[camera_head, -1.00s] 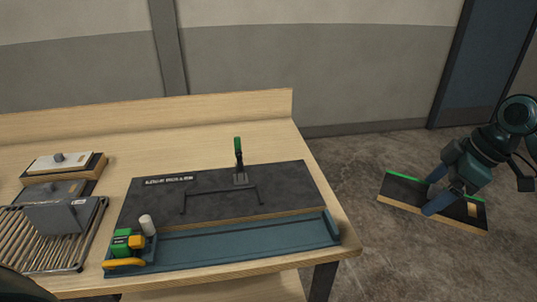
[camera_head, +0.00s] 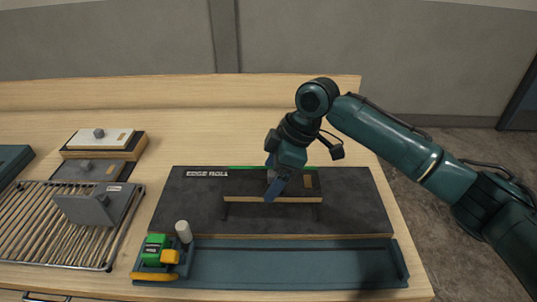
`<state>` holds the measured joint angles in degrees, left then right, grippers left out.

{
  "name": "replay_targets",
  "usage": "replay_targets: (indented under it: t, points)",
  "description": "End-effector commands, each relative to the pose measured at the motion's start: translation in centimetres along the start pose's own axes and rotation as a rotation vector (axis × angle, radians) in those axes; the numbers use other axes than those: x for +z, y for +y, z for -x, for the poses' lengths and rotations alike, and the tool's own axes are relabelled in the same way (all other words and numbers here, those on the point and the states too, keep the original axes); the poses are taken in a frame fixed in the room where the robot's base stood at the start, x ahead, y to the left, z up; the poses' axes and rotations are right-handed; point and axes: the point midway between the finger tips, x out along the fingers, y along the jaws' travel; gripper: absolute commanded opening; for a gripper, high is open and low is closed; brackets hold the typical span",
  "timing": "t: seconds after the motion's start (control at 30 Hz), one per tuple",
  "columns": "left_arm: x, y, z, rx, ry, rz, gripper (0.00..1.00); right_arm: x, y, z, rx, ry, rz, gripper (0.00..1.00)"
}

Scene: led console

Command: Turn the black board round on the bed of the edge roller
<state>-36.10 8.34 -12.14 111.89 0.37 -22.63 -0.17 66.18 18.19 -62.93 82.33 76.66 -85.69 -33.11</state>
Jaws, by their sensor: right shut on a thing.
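The black board (camera_head: 245,186) has a thin green strip on its far edge and a bare wood-coloured near edge. My right gripper (camera_head: 277,188) is shut on it near its middle, fingers pointing down. The board is over the black bed (camera_head: 180,215) of the edge roller; I cannot tell whether it touches the bed or hangs just above. My left gripper is not in view.
A teal trough (camera_head: 290,265) runs along the front, with a green and yellow roller unit (camera_head: 157,250) and a white cylinder (camera_head: 184,231) at its left end. A wire rack (camera_head: 65,235) with a grey block stands left, stacked boards (camera_head: 100,140) behind it.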

Motion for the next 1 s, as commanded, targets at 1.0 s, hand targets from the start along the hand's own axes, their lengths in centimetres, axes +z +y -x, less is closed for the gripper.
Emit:
replay_targets:
  t: [1.0]
  points:
    - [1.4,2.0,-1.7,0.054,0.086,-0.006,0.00,2.0,-0.3,-6.5,-0.002,0.001,0.007,0.49]
